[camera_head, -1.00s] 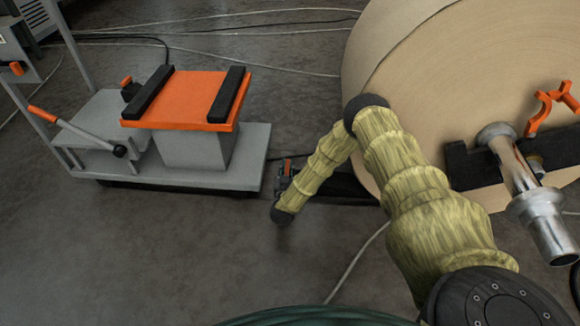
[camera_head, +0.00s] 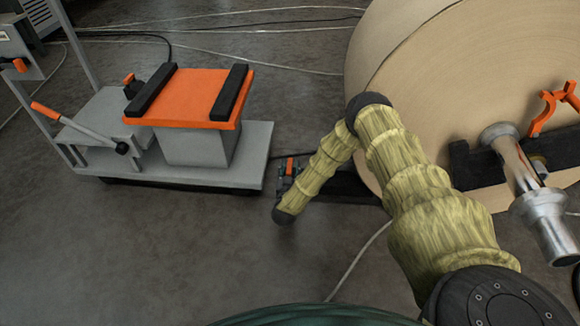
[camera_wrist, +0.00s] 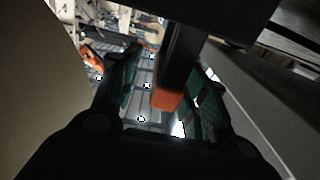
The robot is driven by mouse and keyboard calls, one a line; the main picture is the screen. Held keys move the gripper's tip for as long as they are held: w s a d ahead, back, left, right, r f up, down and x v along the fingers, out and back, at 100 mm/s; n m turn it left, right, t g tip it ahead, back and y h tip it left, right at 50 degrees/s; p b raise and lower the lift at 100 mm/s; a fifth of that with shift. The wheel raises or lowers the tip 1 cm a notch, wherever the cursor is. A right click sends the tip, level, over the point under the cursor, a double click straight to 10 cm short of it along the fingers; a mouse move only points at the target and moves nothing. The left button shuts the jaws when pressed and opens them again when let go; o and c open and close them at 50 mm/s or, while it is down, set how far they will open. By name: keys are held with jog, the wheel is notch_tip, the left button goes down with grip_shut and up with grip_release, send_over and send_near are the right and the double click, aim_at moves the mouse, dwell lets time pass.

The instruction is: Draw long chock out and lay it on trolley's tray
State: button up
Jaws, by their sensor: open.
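The long chock is a black bar with an orange end; in the wrist view the chock (camera_wrist: 183,60) runs between my two fingers. My gripper (camera_wrist: 163,90) is open, with a teal-padded finger on each side of the orange end; I cannot tell whether either pad touches it. In the head view a dark bar, apparently the chock (camera_head: 345,184), lies low beside the paper roll, partly behind my arm. My gripper is mostly hidden there. The trolley's orange tray (camera_head: 185,100) is at the left, with a black rail along each side and bare orange between.
The large kraft roll (camera_head: 460,90) stands at the right, with a metal shaft (camera_head: 530,190) and an orange hook (camera_head: 553,106) in front. The trolley base (camera_head: 225,172) has a lever (camera_head: 80,128). Floor between trolley and roll is mostly clear; cables lie behind.

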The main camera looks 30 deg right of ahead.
jog(key=v, duration=1)
jog(key=shift+s, duration=0.3)
jog(key=shift+a, duration=0.15)
